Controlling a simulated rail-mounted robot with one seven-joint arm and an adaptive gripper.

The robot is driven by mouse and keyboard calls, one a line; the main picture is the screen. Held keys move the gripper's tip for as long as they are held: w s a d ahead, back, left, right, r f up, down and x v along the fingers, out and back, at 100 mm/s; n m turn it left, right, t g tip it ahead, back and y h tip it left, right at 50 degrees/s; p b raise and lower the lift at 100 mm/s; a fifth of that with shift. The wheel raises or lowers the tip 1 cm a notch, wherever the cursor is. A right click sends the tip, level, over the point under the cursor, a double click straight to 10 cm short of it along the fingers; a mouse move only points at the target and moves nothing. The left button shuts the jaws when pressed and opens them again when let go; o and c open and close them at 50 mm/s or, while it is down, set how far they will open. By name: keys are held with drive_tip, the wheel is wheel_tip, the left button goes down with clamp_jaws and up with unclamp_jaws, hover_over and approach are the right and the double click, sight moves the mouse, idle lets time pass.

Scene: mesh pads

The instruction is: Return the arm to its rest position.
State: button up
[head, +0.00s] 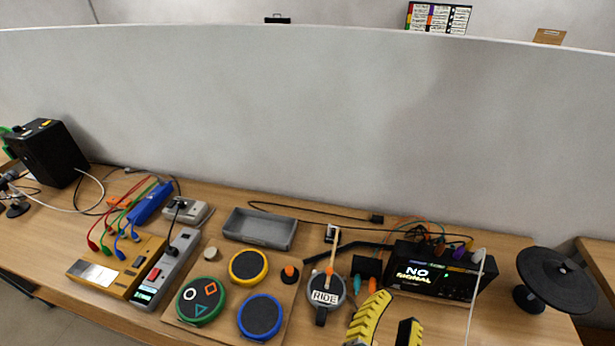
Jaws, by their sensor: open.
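My gripper (392,318) shows at the bottom edge of the head view, right of centre. Its two fingers, one mostly yellow and one mostly black, stand apart with nothing seen between them. The rest of my arm is out of view. The gripper appears in front of the black box reading "NO SIGNAL" (432,272) and to the right of the round pad marked "RIDE" (326,290). I cannot tell its height above the wooden table (225,220).
Round pads with green (201,301), yellow (248,266) and blue (260,316) rims lie left of the gripper. A black cymbal-like pad (556,279) stands at right. A grey partition (300,120) runs behind the table.

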drive_tip(key=a+r+n+t+y+p, duration=0.2)
drive_tip(key=r+p, duration=0.5)
drive_tip(key=r, duration=0.7)
drive_tip(key=w+a+r+n+t+y+p, duration=0.1)
drive_tip(key=r+p, duration=0.6)
drive_tip(key=r, duration=0.7)
drive_tip(key=a+r+n+t+y+p, duration=0.2)
drive_tip(key=r+n+t+y+p, duration=0.3)
drive_tip(key=r, duration=0.9)
drive_tip(key=n+t+p, duration=0.1)
drive_tip(key=n+p, duration=0.1)
drive_tip(key=n, duration=0.1)
drive_tip(key=shift+w+a+n+p, duration=0.2)
drive_tip(key=shift+a+n+p, duration=0.1)
drive_tip(key=shift+a, duration=0.1)
